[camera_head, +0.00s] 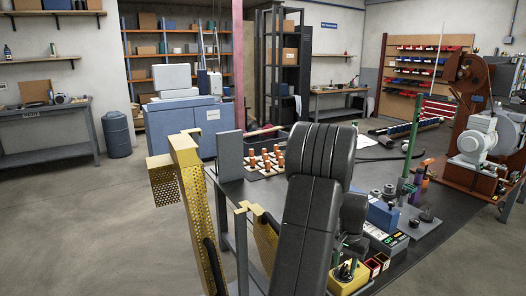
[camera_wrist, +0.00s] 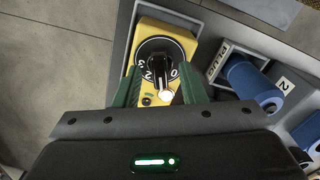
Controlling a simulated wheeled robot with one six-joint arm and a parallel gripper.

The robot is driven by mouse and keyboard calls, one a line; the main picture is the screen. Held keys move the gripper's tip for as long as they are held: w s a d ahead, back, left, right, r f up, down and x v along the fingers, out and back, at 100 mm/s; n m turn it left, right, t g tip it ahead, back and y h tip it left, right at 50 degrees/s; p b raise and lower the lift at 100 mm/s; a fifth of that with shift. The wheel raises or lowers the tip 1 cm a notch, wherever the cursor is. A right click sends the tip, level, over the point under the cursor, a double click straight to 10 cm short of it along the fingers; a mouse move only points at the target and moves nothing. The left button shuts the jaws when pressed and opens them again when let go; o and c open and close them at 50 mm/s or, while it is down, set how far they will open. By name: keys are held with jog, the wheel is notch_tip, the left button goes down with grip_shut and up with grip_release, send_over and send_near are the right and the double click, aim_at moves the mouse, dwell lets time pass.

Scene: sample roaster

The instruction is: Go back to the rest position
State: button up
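My gripper (camera_wrist: 161,76) is open, its two green fingers spread apart over a yellow control box (camera_wrist: 180,38). The box has a round black dial with white marks and a black knob (camera_wrist: 157,66). The knob lies between the fingers in the picture, with a gap on each side; I cannot tell how far above it the fingertips are. A small lamp (camera_wrist: 166,95) glows white near the dial. In the head view the yellow box (camera_head: 348,284) is at the table's front edge, below my black arm, and my gripper (camera_head: 346,268) is low over it, partly hidden.
The dark table (camera_head: 440,205) also bears a board with copper-coloured cups (camera_head: 265,160) and a green post (camera_head: 411,135). A brown roaster machine (camera_head: 468,100) stands at right. Open floor (camera_head: 90,230) lies at left.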

jog(key=shift+f, duration=0.45)
jog(key=shift+r, duration=0.15)
notch_tip(320, 180, up, 13)
jog(key=p, duration=0.2)
notch_tip(320, 180, down, 14)
jog(key=shift+r+b, duration=0.1)
jog(key=shift+b, duration=1)
jog(key=shift+r+n, duration=0.15)
jog(key=shift+n, duration=0.25)
jog(key=shift+n+b, duration=0.3)
jog(key=shift+n, duration=0.2)
jog(key=n+b, duration=0.3)
jog(key=n, duration=0.3)
jog(key=shift+n, duration=0.4)
notch_tip(320, 180, up, 13)
jog(key=p, duration=0.2)
jog(key=shift+r, duration=0.2)
